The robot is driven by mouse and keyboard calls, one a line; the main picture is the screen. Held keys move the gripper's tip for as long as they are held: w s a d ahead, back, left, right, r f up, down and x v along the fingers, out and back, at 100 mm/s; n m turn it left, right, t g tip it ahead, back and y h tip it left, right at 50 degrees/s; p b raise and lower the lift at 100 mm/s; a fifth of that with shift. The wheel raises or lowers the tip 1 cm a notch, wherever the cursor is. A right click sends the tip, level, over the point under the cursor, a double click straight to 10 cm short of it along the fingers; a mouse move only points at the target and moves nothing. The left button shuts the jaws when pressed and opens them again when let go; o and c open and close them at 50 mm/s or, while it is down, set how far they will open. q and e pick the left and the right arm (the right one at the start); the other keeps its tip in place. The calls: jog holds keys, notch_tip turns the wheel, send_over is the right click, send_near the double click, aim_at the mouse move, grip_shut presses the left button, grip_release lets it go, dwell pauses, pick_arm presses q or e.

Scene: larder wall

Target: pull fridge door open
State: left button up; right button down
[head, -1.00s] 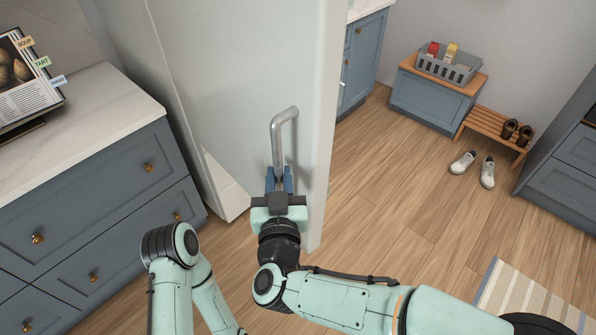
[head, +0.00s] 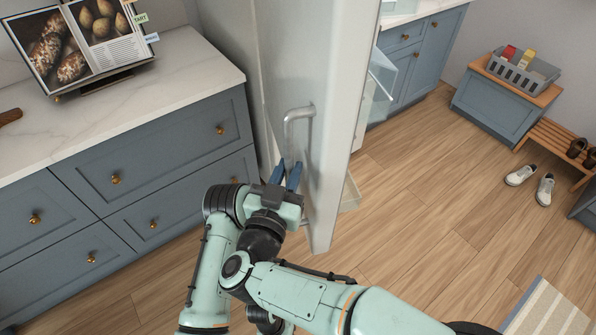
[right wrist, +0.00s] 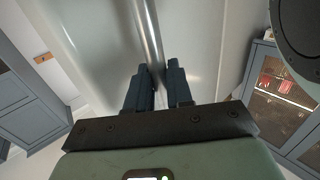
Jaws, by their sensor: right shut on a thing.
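The fridge door (head: 335,130) is a tall pale grey panel, standing ajar in the head view. Clear door bins (head: 379,82) show beyond its right edge. Its vertical bar handle (head: 290,133) is silver. My right gripper (head: 286,176) is shut on the lower part of the handle. In the right wrist view, the handle (right wrist: 150,30) runs down between the blue fingers of the right gripper (right wrist: 159,75). My left gripper is out of view; part of what looks like my left arm shows behind the right one.
Blue drawers with a marble counter (head: 190,65) stand to the left, with an open cookbook (head: 85,45) on top. A blue cabinet (head: 420,50) stands behind the door. Wooden floor (head: 430,190) is free at right. White shoes (head: 533,184) and a striped rug (head: 550,315) lie farther right.

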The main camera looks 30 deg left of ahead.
jog(key=shift+a+r, duration=0.15)
jog(key=shift+r, duration=0.05)
dwell(0.3)
jog(key=c, duration=1.1)
grip_release()
jog(key=shift+w, duration=0.15)
jog(key=shift+w+a+f, duration=0.2)
jog(key=shift+w+a, duration=0.05)
jog(key=shift+s+d, duration=0.15)
jog(key=shift+s, duration=0.2)
jog(key=b+v, duration=0.2)
jog(key=v, duration=1)
jog(key=shift+s+r, duration=0.1)
jog(key=shift+s, duration=0.25)
jog(key=shift+w, duration=0.1)
